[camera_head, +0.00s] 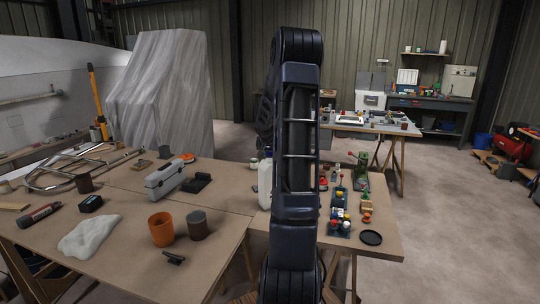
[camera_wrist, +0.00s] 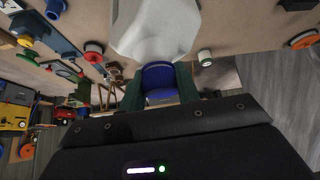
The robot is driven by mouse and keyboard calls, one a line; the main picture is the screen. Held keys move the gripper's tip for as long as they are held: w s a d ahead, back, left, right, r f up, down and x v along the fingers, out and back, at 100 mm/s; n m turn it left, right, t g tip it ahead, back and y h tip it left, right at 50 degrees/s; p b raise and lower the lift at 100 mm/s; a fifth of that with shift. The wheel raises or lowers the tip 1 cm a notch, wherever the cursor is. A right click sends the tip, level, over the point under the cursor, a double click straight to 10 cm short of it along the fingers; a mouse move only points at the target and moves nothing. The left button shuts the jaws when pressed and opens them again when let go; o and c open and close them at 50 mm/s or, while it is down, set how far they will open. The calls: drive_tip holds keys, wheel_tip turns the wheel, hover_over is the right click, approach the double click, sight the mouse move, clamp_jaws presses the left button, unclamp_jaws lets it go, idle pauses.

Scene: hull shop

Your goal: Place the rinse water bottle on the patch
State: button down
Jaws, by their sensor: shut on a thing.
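The rinse water bottle (camera_head: 265,184) appears as a white jug-like bottle, partly hidden behind my arm in the head view. In the wrist view the bottle (camera_wrist: 155,28) has a white body and a blue cap. My gripper (camera_wrist: 160,84) is shut on it at the cap end, with a dark green finger on each side. In the head view my arm hides the gripper. I cannot tell whether the bottle's base touches the table. I cannot make out the patch for certain; a flat black disc (camera_head: 371,238) lies near the right table's front edge.
Several small coloured parts and a blue tray (camera_head: 340,229) crowd the right table. Bare tabletop (camera_head: 215,262) shows at the front.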

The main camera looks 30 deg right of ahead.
drive_tip(key=shift+f, duration=0.1)
drive_tip(key=c, duration=1)
unclamp_jaws()
drive_tip(key=shift+s+a+r, duration=0.1)
drive_tip(key=shift+r, duration=0.25)
drive_tip(key=s+a+r+n, duration=0.2)
drive_tip(key=s+a+r, duration=1.1)
drive_tip(key=r, duration=0.1)
drive_tip(key=s+a+n+y, duration=0.1)
drive_tip(key=s+a, duration=0.4)
drive_tip(key=s, duration=0.4)
drive_tip(key=s+a+n+y, duration=0.1)
drive_tip(key=s+a+n, duration=0.1)
drive_tip(key=s+a, duration=0.4)
drive_tip(key=s+a+n+y, duration=0.2)
drive_tip(key=s+a, duration=0.3)
drive_tip(key=s, duration=0.9)
drive_tip(key=shift+a+f+g, duration=0.2)
drive_tip(key=shift+f+g, duration=0.05)
drive_tip(key=shift+g, duration=0.05)
